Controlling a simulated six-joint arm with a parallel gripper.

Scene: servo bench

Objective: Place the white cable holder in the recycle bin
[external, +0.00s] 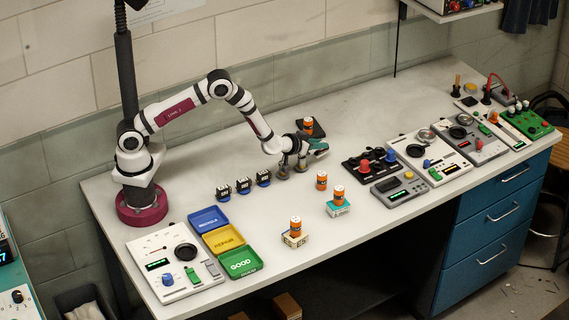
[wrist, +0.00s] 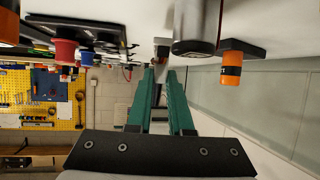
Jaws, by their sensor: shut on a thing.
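My gripper (external: 320,148) has green fingers and is low over the back middle of the bench, in front of a dark pad. In the wrist view its fingers (wrist: 160,72) are nearly parallel and close on a small pale thing at their tips. It may be the white cable holder, but it is too small and hidden to tell. I see no other clear white cable holder. Three open trays stand at the front left: a blue one (external: 208,227), a yellow one (external: 242,249) marked REPAIR, and a green one marked GOOD. The blue lettering is too small to read surely.
Orange bottles stand near my gripper, one (external: 321,181) on the bench and others on small blocks. Three black blocks (external: 243,186) stand between my gripper and the trays. A grey cylinder (wrist: 195,48) is close to the fingers. Control panels (external: 428,157) fill the right side.

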